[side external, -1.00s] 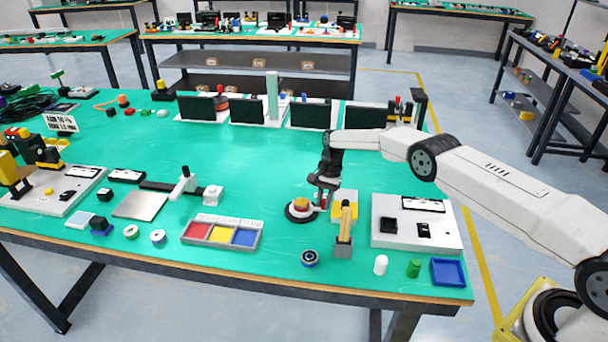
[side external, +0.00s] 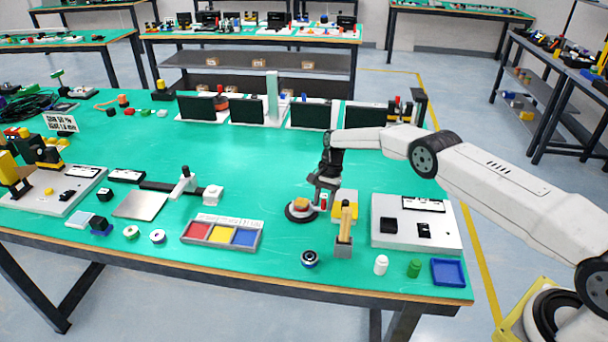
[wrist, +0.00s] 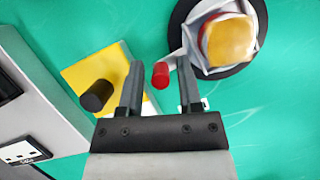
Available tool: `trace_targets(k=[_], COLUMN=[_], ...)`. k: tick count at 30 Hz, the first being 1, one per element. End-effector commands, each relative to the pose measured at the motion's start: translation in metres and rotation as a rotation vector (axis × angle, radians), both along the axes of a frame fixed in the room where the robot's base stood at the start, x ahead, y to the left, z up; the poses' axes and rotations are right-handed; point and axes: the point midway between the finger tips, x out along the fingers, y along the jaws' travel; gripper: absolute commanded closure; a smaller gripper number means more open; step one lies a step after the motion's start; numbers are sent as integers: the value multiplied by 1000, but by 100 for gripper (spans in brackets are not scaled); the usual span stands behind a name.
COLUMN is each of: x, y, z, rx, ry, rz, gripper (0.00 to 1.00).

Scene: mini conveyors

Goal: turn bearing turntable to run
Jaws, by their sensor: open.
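The bearing turntable (side external: 301,213) is a dark round base with a pale top and an orange-yellow piece on it, on the green table right of centre. In the wrist view the turntable (wrist: 256,50) is at the upper right. A pale arm with a red knob (wrist: 161,74) sticks out from its left side. My gripper (wrist: 160,88) is open, with the red knob between its two fingers in the picture; I cannot tell whether a finger touches it. In the side view my gripper (side external: 324,199) is low at the turntable's right edge and partly hides it.
A yellow block (wrist: 95,70) with a dark cylinder (wrist: 97,96) stands close left of my gripper in the wrist view. A grey holder with wooden handles (side external: 344,245) stands just in front. A white panel (side external: 440,232) is to the right. Green table behind the turntable is clear.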

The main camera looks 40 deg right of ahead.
Motion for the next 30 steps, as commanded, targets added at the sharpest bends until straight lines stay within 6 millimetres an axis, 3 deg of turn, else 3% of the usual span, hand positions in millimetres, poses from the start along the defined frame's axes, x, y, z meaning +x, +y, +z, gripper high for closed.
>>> trace_targets(k=[30], x=[-19], y=[21], z=[-1], rx=[0], ry=[8], rz=[-404], gripper=[43])
